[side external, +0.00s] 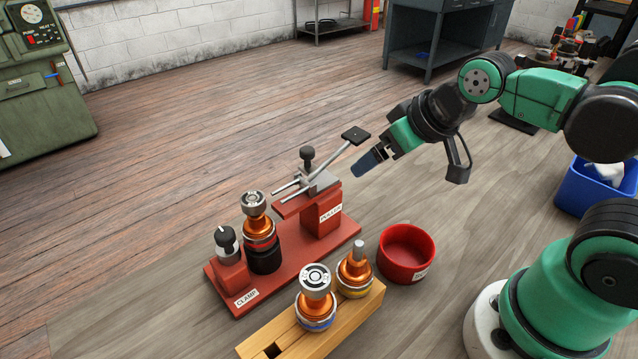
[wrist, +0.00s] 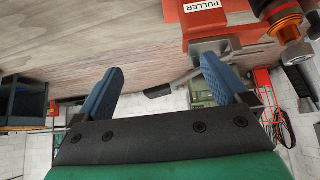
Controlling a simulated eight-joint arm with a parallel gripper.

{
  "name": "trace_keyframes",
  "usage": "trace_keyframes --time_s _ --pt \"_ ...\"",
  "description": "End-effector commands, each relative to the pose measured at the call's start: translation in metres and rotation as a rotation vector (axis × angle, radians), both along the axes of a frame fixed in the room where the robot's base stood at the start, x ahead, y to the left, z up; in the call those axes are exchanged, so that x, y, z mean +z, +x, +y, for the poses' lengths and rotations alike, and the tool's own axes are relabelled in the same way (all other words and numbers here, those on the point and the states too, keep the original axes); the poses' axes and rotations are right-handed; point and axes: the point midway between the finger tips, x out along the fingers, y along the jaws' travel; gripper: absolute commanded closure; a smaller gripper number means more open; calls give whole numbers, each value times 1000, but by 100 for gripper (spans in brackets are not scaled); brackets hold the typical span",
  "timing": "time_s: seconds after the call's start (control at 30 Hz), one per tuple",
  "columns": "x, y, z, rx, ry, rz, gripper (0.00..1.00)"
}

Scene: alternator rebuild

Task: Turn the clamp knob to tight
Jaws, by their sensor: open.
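The clamp knob (side external: 226,238), black on a pale collar, stands upright on a red block above the CLAMP label (side external: 247,298), at the left end of the red fixture base (side external: 290,262). I cannot tell its turn position. Beside it, a copper rotor with a red band (side external: 258,232) sits upright in a black holder. My gripper (side external: 368,164) is open and empty, in the air to the right of the puller (side external: 322,212), well away from the knob. In the wrist view my open blue fingers (wrist: 161,65) have nothing between them. The clamp knob is not recognisable there.
The puller's lever (side external: 342,158) slants up towards my gripper. A wooden rack (side external: 340,325) holds two more copper rotors in front of the fixture. A red bowl (side external: 405,254) stands right of it. The floor left of the fixture is clear.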

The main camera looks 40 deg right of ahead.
Motion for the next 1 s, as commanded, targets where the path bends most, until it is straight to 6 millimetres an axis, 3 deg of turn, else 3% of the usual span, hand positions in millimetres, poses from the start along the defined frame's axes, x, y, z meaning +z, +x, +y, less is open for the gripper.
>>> trace_keyframes --time_s 0.03,0.1,0.27,0.5,0.77,1.0 --pt "0 0 0 0 0 0 19" --pt "2 0 0 0 0 0 35" --pt "22 0 0 0 0 0 35" --pt "71 2 3 23 -8 10 35" --pt "88 26 44 358 -135 143 35" --pt "94 53 109 821 -293 297 35"
